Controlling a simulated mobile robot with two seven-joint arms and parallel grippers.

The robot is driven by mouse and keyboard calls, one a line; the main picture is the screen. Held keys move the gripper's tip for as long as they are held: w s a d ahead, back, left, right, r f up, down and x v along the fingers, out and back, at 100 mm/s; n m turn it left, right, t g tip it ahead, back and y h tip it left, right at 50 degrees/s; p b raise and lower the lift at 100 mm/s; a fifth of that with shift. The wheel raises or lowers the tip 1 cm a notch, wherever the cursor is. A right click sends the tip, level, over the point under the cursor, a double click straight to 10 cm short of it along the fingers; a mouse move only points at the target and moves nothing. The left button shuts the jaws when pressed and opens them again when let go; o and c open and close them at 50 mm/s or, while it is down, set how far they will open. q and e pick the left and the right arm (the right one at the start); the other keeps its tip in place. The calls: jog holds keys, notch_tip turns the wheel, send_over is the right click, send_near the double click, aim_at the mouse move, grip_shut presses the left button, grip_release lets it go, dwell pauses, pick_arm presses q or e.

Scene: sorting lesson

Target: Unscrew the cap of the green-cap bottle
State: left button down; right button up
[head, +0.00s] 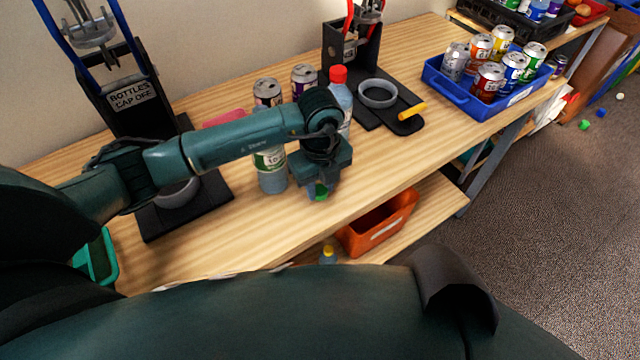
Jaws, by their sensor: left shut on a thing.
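My left gripper (319,187) points down over the table near its front edge, shut on a small green cap (320,192) that shows between its fingers. A clear bottle with a pale green label (271,172) stands upright on the table just left of the gripper, apart from it. My left forearm hides the bottle's top, so I cannot see whether a cap is on it. My right gripper is not in view.
A red-capped bottle (339,77) and cans (267,92) stand behind my arm. A press labelled "BOTTLES CAP OFF" (130,96) is at left, another press (352,52) behind. A blue tray of cans (446,91) is at right. An orange bin (397,215) sits below.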

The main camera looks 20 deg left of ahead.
aim_at(320, 190)
pick_arm(q)
jog(key=shift+f, duration=0.3)
jog(key=shift+f, duration=0.1)
jog(key=shift+f, duration=0.15)
jog(key=c, duration=1.1)
grip_release()
jog(key=shift+c, duration=0.2)
notch_tip(320, 190, up, 13)
jog(key=shift+f+b, duration=0.2)
jog(key=shift+b, duration=0.2)
